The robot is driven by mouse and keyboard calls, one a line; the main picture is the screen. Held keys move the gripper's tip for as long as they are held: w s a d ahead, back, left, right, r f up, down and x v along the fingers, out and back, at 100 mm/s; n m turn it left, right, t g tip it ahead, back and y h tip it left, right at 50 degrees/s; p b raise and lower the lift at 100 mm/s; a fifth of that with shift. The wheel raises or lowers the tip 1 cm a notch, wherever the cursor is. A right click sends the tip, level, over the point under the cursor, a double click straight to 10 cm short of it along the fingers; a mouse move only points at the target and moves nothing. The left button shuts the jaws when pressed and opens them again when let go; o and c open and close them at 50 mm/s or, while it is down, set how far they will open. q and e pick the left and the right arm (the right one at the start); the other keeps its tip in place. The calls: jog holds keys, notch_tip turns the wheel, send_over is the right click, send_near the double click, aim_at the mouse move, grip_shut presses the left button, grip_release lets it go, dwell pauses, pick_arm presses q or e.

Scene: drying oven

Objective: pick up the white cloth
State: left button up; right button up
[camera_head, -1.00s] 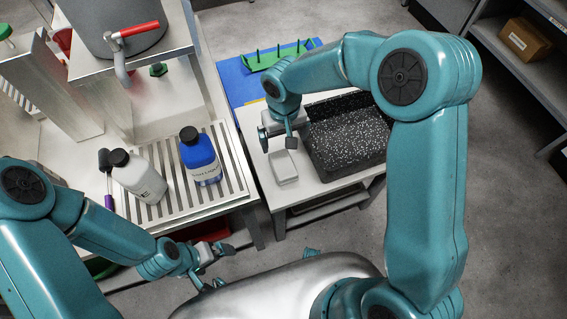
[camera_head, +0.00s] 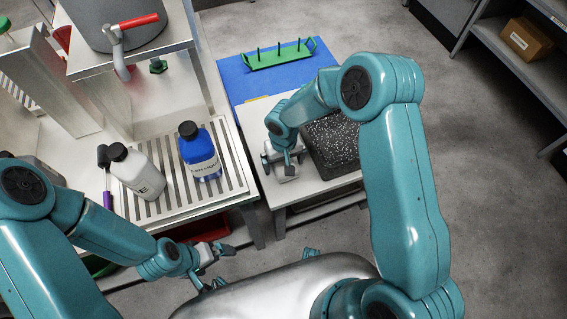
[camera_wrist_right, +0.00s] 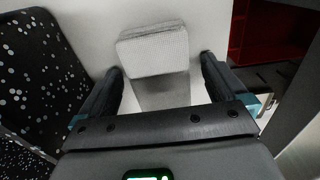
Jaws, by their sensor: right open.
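The white cloth (camera_wrist_right: 154,50) is a small folded pad with a fine weave, lying on the white table top. In the right wrist view it lies between and just beyond the two dark fingers of my right gripper (camera_wrist_right: 160,80), which is open. In the head view my right gripper (camera_head: 283,163) is over the cloth (camera_head: 287,174) and hides much of it. Whether the fingers touch it cannot be told. My left gripper (camera_head: 216,253) is low at the left, away from the cloth; its fingers are too small to judge.
A black speckled tray (camera_head: 333,140) stands right of the cloth, close to my right arm. A blue mat (camera_head: 250,84) with a green peg rack (camera_head: 279,55) lies behind. A blue bottle (camera_head: 199,152) and a white bottle (camera_head: 137,172) stand on the slatted bench at left.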

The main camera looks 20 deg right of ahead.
jog(key=c, duration=1.1)
jog(key=shift+o, duration=0.2)
jog(key=shift+r, duration=0.1)
notch_tip(320, 180, up, 20)
jog(key=p, duration=0.2)
